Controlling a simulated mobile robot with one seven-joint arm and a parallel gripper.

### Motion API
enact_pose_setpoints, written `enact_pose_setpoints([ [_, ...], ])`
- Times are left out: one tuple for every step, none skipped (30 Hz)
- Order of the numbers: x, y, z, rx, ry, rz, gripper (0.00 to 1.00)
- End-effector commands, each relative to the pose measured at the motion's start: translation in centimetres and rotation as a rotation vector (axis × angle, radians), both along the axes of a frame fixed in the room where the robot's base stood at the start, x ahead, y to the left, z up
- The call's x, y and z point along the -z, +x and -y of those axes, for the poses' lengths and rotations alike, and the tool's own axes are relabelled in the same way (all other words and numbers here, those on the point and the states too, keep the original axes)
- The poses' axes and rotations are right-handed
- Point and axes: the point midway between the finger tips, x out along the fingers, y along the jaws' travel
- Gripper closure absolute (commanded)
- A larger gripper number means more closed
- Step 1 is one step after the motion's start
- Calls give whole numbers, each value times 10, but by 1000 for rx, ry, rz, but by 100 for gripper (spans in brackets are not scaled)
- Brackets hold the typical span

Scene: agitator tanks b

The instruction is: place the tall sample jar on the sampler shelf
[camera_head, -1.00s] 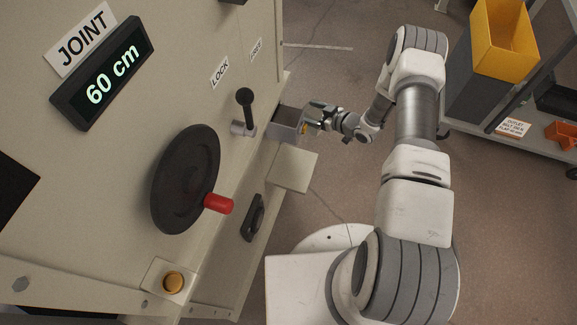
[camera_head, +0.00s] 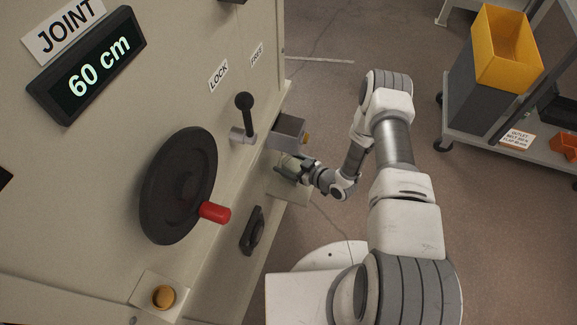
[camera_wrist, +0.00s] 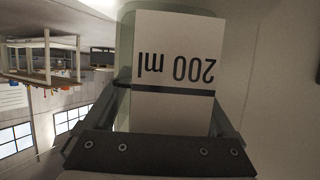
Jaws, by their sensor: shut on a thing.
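The sample jar is a pale, translucent jar with a white "200 ml" label (camera_wrist: 178,55), upside down in the wrist view. My gripper (camera_wrist: 172,95) is shut on it, with a finger on either side. In the head view the jar (camera_head: 289,161) shows as a small pale-green shape at my gripper (camera_head: 303,170). It is just below the grey sampler box (camera_head: 288,132) and above a beige shelf plate (camera_head: 287,194) on the machine's side. My gripper and the jar partly cover the plate. I cannot tell whether the jar touches it.
The machine panel carries a black handwheel (camera_head: 178,185) with a red knob, a lock lever (camera_head: 245,115) and a "60 cm" display (camera_head: 88,66). A trolley (camera_head: 470,150) with a yellow-topped bin (camera_head: 507,50) stands at the right.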

Motion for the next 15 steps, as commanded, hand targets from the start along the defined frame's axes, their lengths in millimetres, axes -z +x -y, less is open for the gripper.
enact_pose_setpoints([
  [12,0,0,0,0,0,69],
  [14,0,0,0,0,0,69],
  [15,0,0,0,1,1,69],
  [15,0,0,0,1,1,69],
  [14,1,0,0,1,1,69],
  [13,1,0,0,1,1,69],
  [13,0,0,0,1,1,69],
  [13,1,0,0,1,1,69],
  [13,0,0,0,1,1,69],
  [13,0,0,0,1,1,69],
  [14,0,0,0,1,1,69],
  [16,0,0,0,1,1,69],
  [17,0,0,0,1,1,69],
  [18,1,0,0,1,1,69],
  [17,0,0,0,1,1,7],
])
